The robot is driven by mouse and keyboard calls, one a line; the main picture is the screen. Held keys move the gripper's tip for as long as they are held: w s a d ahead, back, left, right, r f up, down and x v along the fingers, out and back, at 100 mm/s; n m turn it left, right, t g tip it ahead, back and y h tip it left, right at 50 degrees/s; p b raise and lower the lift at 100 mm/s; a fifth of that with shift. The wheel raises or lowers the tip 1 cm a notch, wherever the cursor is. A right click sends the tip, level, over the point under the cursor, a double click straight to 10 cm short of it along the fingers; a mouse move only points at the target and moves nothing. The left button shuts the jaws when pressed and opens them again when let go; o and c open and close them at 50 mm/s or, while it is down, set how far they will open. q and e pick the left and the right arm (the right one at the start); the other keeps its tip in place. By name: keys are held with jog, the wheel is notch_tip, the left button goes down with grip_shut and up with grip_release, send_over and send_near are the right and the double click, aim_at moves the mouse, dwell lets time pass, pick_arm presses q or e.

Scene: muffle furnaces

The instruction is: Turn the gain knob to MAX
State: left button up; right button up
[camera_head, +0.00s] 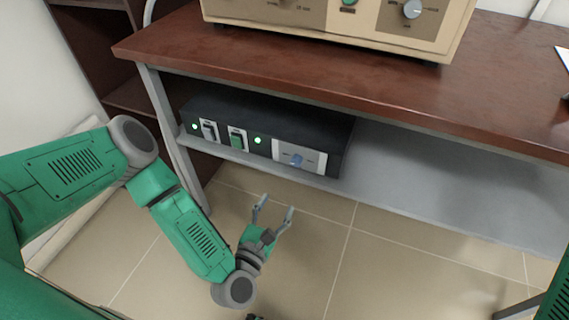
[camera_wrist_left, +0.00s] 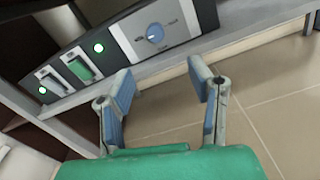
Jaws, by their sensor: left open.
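The black control box (camera_head: 318,119) sits on the grey shelf under the table. A blue knob (camera_head: 296,160) is on a pale panel at the right of its front. The knob also shows in the left wrist view (camera_wrist_left: 155,33), beyond the fingertips; its labels are too small to read. My left gripper (camera_head: 274,206) is open and empty, in front of and below the box, apart from the knob. Its two blue-padded fingers show in the left wrist view (camera_wrist_left: 160,78). My right gripper is not in view.
A green switch (camera_head: 237,139), a grey switch (camera_head: 209,131) and two lit green lights are left of the knob. A beige unit with a grey knob (camera_head: 412,9) stands on the brown tabletop (camera_head: 290,58). The shelf (camera_head: 440,190) is clear to the right. A table leg (camera_head: 170,125) stands at left.

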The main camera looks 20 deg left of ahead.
aim_at(295, 164)
pick_arm(q)
jog(key=w+b, duration=0.2)
jog(key=w, duration=1.1)
jog(key=shift+w+a+b, duration=0.1)
jog(key=shift+w+b, duration=0.25)
jog(key=shift+w, duration=0.05)
grip_shut()
